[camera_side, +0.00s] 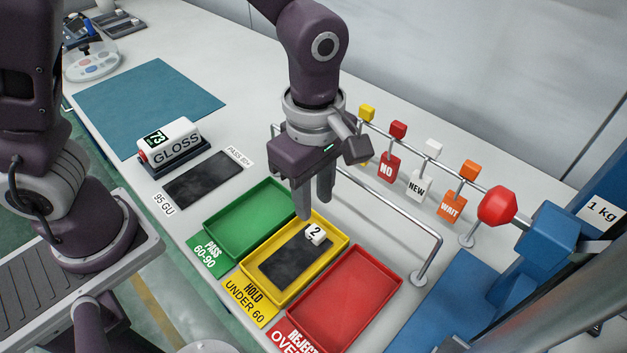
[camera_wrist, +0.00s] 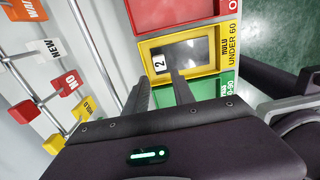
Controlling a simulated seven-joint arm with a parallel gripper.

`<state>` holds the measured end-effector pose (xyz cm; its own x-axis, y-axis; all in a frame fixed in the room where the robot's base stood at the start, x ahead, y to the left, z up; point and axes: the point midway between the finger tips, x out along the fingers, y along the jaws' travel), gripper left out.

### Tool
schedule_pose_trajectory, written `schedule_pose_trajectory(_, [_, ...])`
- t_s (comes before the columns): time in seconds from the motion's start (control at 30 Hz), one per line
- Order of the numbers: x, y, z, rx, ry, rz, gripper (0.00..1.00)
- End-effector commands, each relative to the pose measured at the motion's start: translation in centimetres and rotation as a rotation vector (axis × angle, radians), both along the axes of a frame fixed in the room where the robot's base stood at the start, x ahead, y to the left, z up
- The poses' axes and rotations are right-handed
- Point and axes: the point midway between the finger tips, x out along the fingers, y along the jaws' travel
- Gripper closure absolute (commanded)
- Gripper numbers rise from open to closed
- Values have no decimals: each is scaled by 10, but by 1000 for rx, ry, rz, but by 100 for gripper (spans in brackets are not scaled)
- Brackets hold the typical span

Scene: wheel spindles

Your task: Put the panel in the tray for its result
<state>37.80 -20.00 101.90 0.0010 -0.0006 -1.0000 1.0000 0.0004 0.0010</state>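A dark grey panel (camera_side: 296,256) with a small white block marked 2 (camera_side: 316,233) at one end lies in the yellow tray (camera_side: 262,296), labelled HOLD UNDER 60. The panel also shows in the wrist view (camera_wrist: 200,52). My gripper (camera_side: 315,207) hangs above the back of the yellow tray, fingers apart and empty. The green tray (camera_side: 216,222), labelled PASS 60-90, is empty on the left. The red tray (camera_side: 345,300), labelled REJECT, is empty on the right; its range is cut off. The white gloss meter (camera_side: 170,140) has a display that appears to read 73.
A dark plate (camera_side: 203,178) labelled 95 GU lies beside the meter. A metal rail (camera_side: 385,207) with hanging NO, NEW and WAIT tags runs behind the trays. The teal mat (camera_side: 150,100) is mostly clear.

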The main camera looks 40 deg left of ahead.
Motion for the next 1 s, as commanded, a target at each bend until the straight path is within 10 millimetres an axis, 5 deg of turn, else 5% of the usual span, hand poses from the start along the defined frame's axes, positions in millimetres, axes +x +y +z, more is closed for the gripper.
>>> schedule_pose_trajectory(0.2, [0,0,39,0,-1,0,70])
schedule_pose_trajectory(0.5, [-2,10,56,-20,-14,-56,70])
schedule_pose_trajectory(0.63, [-19,55,102,-76,-126,-390,70])
schedule_pose_trajectory(0.73, [-50,97,132,-29,-267,-763,70])
schedule_pose_trajectory(0.9, [-102,141,144,227,-396,-1299,70])
schedule_pose_trajectory(1.0, [-117,151,141,343,-393,-1465,70])
